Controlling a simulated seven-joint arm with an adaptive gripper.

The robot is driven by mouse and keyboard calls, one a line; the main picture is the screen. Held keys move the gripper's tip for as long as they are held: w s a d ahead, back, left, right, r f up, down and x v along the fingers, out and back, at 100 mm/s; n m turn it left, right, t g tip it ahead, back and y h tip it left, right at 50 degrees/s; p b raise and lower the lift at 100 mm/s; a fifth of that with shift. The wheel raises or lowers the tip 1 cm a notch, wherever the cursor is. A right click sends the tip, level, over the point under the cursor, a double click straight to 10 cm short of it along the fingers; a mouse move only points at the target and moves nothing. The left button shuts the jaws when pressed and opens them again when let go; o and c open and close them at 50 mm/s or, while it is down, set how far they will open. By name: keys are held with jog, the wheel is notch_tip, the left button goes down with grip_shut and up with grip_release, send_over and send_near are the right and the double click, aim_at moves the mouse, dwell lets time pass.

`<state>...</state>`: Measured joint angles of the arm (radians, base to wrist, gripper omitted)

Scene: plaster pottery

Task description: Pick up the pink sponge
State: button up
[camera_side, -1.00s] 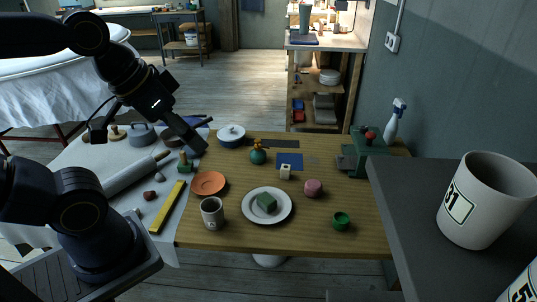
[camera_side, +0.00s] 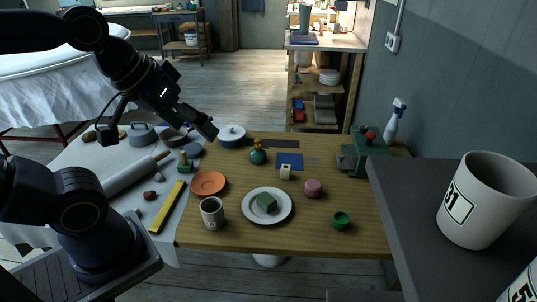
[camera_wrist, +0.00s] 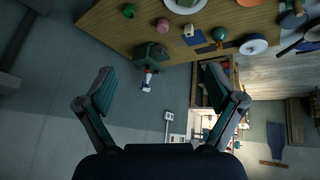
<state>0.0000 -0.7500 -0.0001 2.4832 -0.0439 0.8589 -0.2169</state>
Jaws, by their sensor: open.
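The pink sponge (camera_side: 313,188) is a small rounded lump on the wooden table, right of the white plate. In the wrist view it shows as a small pink shape (camera_wrist: 163,25) near the top. My gripper (camera_side: 209,130) is in the air above the table's far left corner, well away from the sponge. In the wrist view, my gripper (camera_wrist: 160,78) has its two fingers wide apart with nothing between them.
A plate (camera_side: 248,209) with a green block (camera_side: 267,202), a mug (camera_side: 212,213), an orange saucer (camera_side: 208,183) and a green cup (camera_side: 341,221) stand around. A small pale cube (camera_side: 285,172) and green vase (camera_side: 258,154) lie farther back. A green device (camera_side: 371,157) stands right.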

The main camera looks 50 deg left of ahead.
jog(key=w+d+r+n+t+h, duration=0.25)
jog(key=w+r+n, duration=0.25)
jog(key=w+n, duration=0.3)
jog(key=n+g, duration=0.2)
jog(key=n, duration=1.4)
send_over(312, 184)
jog(key=s, duration=0.5)
notch_tip(312, 184, down, 16)
jog(key=s+a+f+n+g, duration=0.1)
jog(key=a+f+n+g, duration=0.2)
jog(key=f, duration=1.4)
jog(key=shift+t+h, duration=0.25)
jog(key=shift+t, duration=0.3)
jog(key=x, duration=0.9)
jog(key=shift+w+a+f, duration=0.1)
jog(key=shift+a+f, duration=0.05)
jog(key=shift+f, duration=0.15)
jog(key=shift+a+x, duration=0.15)
jog(key=shift+x, duration=1.35)
jog(key=shift+a+x, duration=0.1)
jog(key=shift+x, duration=1.35)
jog(key=shift+w, duration=0.1)
jog(key=c, duration=1)
jog(key=shift+r, duration=0.1)
jog(key=shift+c, duration=0.2)
